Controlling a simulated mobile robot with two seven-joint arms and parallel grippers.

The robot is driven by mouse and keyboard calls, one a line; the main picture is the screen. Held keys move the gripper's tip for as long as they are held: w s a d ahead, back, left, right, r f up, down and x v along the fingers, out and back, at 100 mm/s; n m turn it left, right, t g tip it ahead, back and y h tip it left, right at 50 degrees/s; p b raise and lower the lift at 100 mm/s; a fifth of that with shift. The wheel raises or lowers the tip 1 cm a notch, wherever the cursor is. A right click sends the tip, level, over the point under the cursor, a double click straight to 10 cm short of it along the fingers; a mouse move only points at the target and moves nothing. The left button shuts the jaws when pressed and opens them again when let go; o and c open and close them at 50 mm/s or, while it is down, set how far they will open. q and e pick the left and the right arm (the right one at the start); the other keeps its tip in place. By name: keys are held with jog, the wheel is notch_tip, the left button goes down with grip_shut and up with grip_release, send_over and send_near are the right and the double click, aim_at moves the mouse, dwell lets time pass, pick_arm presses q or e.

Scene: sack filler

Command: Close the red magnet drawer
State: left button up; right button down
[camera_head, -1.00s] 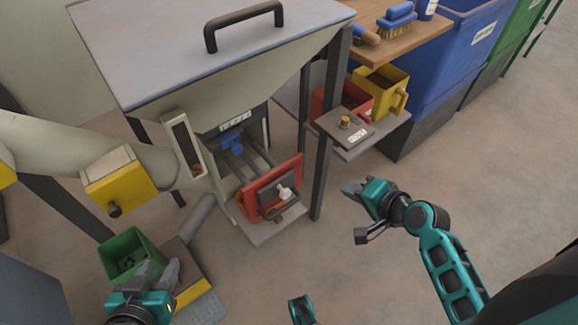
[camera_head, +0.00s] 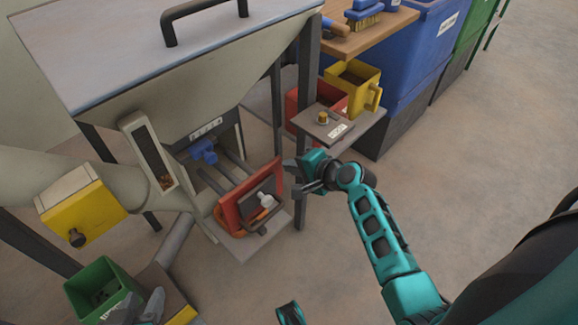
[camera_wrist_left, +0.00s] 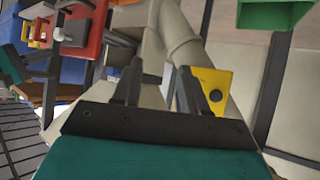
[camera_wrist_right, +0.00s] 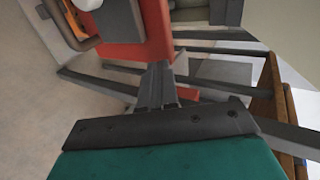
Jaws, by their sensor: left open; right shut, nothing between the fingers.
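The red magnet drawer's front (camera_head: 232,212) stands out from the hopper on two dark rails (camera_head: 210,180). It has a dark plate, a white knob (camera_head: 266,200) and an orange loop by its lower edge. My right gripper (camera_head: 290,167) is shut and empty, close to the right side of the drawer front. In the right wrist view, its fingertips (camera_wrist_right: 155,78) are just beside the red front (camera_wrist_right: 157,25); I cannot tell whether they touch.
A dark frame leg (camera_head: 302,120) stands just behind my right gripper. A shelf (camera_head: 368,122) with red and yellow bins (camera_head: 350,85) is at the right. A yellow box (camera_head: 83,205) and a green bin (camera_head: 95,290) are at the left. The floor at the right is clear.

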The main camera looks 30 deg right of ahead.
jog(key=shift+w+a, duration=0.25)
jog(key=shift+w, duration=0.4)
pick_arm(q)
jog(key=shift+w+d+r, duration=0.1)
jog(key=shift+w+r, duration=0.3)
